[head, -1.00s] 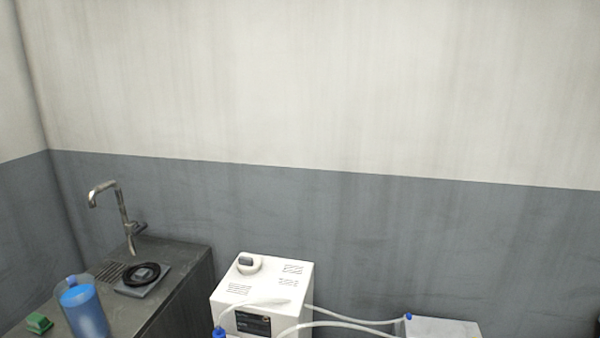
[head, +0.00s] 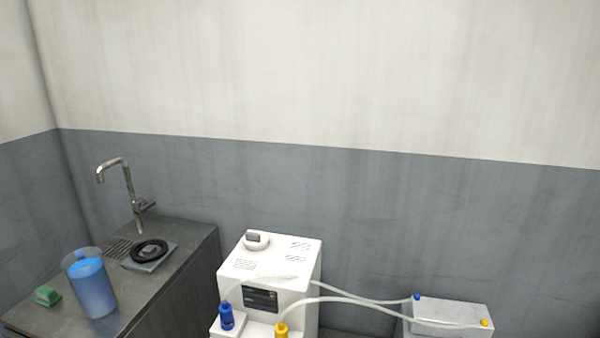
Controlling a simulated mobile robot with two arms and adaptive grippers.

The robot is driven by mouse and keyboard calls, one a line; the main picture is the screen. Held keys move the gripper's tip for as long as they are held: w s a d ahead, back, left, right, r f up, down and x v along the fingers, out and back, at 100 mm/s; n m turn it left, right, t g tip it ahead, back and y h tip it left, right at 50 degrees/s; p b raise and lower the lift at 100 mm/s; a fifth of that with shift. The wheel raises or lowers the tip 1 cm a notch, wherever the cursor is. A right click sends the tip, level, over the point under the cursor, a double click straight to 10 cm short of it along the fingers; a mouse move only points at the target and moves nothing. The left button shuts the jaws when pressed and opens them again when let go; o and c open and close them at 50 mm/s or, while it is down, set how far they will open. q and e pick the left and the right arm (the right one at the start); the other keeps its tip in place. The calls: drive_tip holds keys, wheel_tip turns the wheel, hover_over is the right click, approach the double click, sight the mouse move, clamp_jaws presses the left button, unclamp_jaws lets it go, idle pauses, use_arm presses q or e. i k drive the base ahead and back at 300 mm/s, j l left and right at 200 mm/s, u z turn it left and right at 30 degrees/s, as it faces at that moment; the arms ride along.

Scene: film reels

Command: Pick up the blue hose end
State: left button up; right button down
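A blue hose fitting (head: 226,317) stands upright at the front left of a white machine (head: 307,255). A small blue end (head: 417,297) sits at the top left corner of a pale box (head: 450,312) on the right. A translucent hose (head: 365,297) runs between the machine area and that small blue end. I cannot tell which blue piece is the loose hose end. A yellow fitting (head: 281,330) is cut by the bottom edge, and a small yellow end (head: 484,323) is on the box. Neither gripper shows in the head view.
A dark counter (head: 185,235) on the left bears a tap (head: 128,190), a black ring on a grey plate (head: 149,251), a jug of blue liquid (head: 91,285) and a green sponge (head: 47,295). A grey and white wall stands behind.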

sight(225, 309)
drive_tip(key=z, duration=1.05)
drive_tip(key=u, duration=1.6)
